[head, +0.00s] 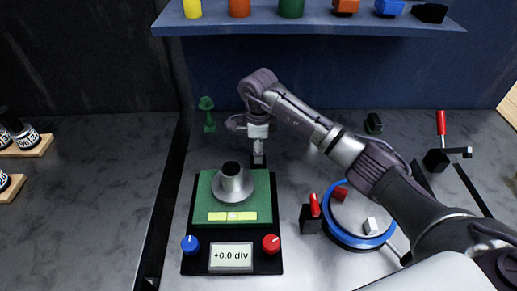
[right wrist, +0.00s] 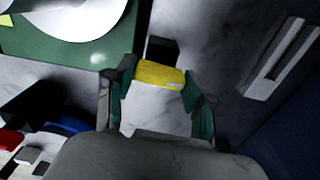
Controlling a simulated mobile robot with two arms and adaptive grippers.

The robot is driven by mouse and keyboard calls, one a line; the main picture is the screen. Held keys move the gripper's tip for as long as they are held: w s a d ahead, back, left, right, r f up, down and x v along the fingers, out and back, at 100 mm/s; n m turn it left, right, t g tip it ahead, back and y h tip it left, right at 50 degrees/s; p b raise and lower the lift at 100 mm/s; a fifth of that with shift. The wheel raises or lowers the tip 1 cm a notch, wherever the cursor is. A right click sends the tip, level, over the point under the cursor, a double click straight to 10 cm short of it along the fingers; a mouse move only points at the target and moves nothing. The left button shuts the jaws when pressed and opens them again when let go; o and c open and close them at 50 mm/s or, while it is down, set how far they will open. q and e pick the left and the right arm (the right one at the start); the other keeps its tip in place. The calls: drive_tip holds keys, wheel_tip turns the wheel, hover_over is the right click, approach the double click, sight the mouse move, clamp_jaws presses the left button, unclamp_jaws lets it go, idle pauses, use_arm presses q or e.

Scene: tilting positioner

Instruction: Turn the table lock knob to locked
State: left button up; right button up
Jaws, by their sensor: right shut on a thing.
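The positioner's green table (head: 262,207) carries a silver flanged cup (head: 233,184) and looks level. Its black base has a blue knob (head: 190,244), a red knob (head: 271,243) and a display (head: 231,257) reading "+0.0 div". My right gripper (head: 258,156) points down just behind the table's far edge. In the right wrist view its fingers (right wrist: 160,88) are shut on a yellow bar-like piece (right wrist: 160,75) by a dark block (right wrist: 162,49). I cannot tell for sure whether this is the lock knob; no lock marking is legible. The head view hides the yellow piece. My left gripper is not in view.
A blue-rimmed round plate (head: 337,231) and a black block with a red lever (head: 315,206) stand right of the positioner. A blue shelf (head: 310,24) runs across the back. The counter on the left is mostly clear.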

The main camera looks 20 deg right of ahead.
drive_tip(key=m+b, duration=0.1)
drive_tip(key=m, duration=0.2)
drive_tip(key=shift+m+b, duration=0.3)
drive_tip(key=shift+m, duration=0.1)
drive_tip(key=m+b, duration=0.1)
drive_tip(key=m, duration=0.3)
drive_tip(key=m+b, duration=0.1)
drive_tip(key=m, duration=0.4)
drive_tip(key=shift+b, duration=0.3)
drive_tip(key=shift+r+m+b, duration=0.1)
drive_tip(key=shift+m+b, duration=0.25)
drive_tip(key=shift+m, duration=1.85)
drive_tip(key=o, duration=1.2)
drive_tip(key=shift+c, duration=0.2)
